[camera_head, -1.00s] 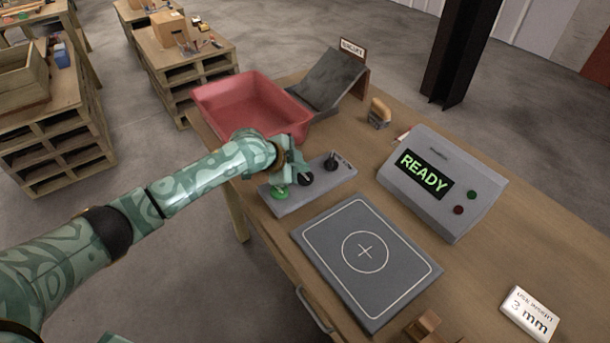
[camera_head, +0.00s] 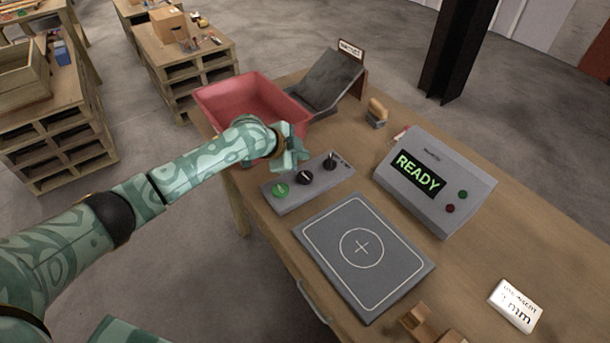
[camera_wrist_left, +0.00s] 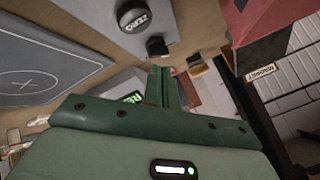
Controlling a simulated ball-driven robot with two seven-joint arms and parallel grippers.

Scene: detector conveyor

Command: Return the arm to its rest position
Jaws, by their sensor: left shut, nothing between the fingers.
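My left arm reaches in from the left in the head view. Its gripper (camera_head: 295,161) hovers over the back left end of the grey control panel (camera_head: 318,187), close to the red tray, and holds nothing. In the left wrist view the fingers (camera_wrist_left: 161,88) are together. The panel carries a green button (camera_head: 281,189), a black knob (camera_head: 304,177) and a black switch (camera_head: 330,162). In the wrist view the black knob (camera_wrist_left: 133,16) reads "ZERO". My right gripper is not in view.
A red tray (camera_head: 208,103) and a dark chute (camera_head: 325,80) stand at the table's back. A grey console (camera_head: 425,205) shows "READY". A grey plate with a crosshair (camera_head: 400,285) lies in front of the panel. A white card (camera_head: 515,305) lies right. Wooden pallets (camera_head: 60,145) stand left on the floor.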

